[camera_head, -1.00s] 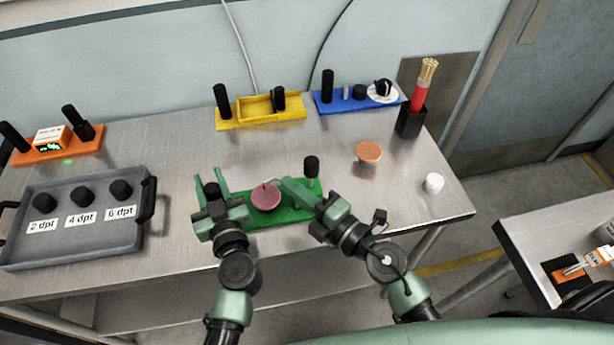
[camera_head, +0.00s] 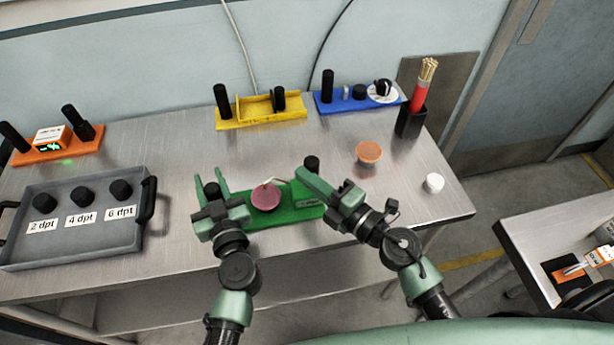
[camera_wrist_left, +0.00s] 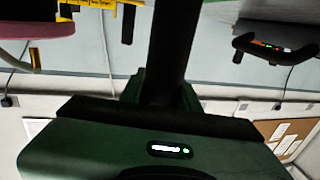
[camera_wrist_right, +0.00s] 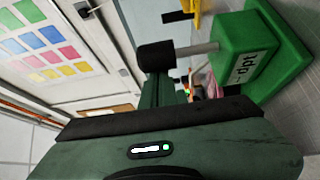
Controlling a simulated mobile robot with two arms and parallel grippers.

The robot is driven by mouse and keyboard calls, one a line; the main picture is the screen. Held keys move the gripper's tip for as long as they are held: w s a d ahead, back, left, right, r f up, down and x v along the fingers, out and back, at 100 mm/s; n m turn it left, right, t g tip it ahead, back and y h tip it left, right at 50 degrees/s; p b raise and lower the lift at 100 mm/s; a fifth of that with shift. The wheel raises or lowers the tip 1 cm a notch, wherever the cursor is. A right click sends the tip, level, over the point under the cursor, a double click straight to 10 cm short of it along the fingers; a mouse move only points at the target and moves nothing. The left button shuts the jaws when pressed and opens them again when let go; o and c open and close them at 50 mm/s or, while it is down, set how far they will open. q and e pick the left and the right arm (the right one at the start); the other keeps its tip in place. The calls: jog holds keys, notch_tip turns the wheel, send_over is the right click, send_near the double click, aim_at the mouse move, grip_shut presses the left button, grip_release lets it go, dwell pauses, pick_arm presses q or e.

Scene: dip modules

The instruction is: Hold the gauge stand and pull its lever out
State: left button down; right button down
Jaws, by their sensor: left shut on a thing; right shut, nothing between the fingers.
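The green gauge stand (camera_head: 283,212) stands at the table's front, with a round pink dial (camera_head: 265,198) on it. A pale bent lever (camera_head: 275,182) shows at the dial's back edge, pointing right. My left gripper (camera_head: 210,183) is shut on the black post (camera_wrist_left: 172,45) at the stand's left end. My right gripper (camera_head: 302,173) is shut and empty over the stand's right part, close to the black knob (camera_head: 311,162). In the right wrist view the knob (camera_wrist_right: 156,56) sits on a metal rod from a labelled green block (camera_wrist_right: 245,52). Whether the gripper touches it is unclear.
A grey tray (camera_head: 105,247) with several black knobs lies left. Yellow (camera_head: 238,124) and blue (camera_head: 335,106) stands are at the back. An orange-topped round piece (camera_head: 368,151), a white cap (camera_head: 433,183) and a black holder (camera_head: 410,122) stand right. The table between is clear.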

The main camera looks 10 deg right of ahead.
jog(key=shift+d+m+t, duration=0.3)
jog(key=shift+d+m, duration=0.05)
jog(key=shift+m, duration=0.05)
jog(key=shift+w+d+m+t+y, duration=0.1)
jog(key=shift+d+m+t+y, duration=0.2)
jog(key=shift+d+m+t, duration=0.5)
jog(key=d+m+t, duration=0.1)
jog(key=m, duration=0.1)
jog(key=d+m, duration=0.1)
jog(key=m, duration=0.1)
jog(key=shift+d+f+m+t, duration=0.3)
jog(key=shift+d+f+t, duration=0.1)
pick_arm(q)
jog(key=shift+a, duration=0.1)
pick_arm(e)
jog(key=shift+d+f, duration=0.1)
jog(key=shift+d, duration=0.05)
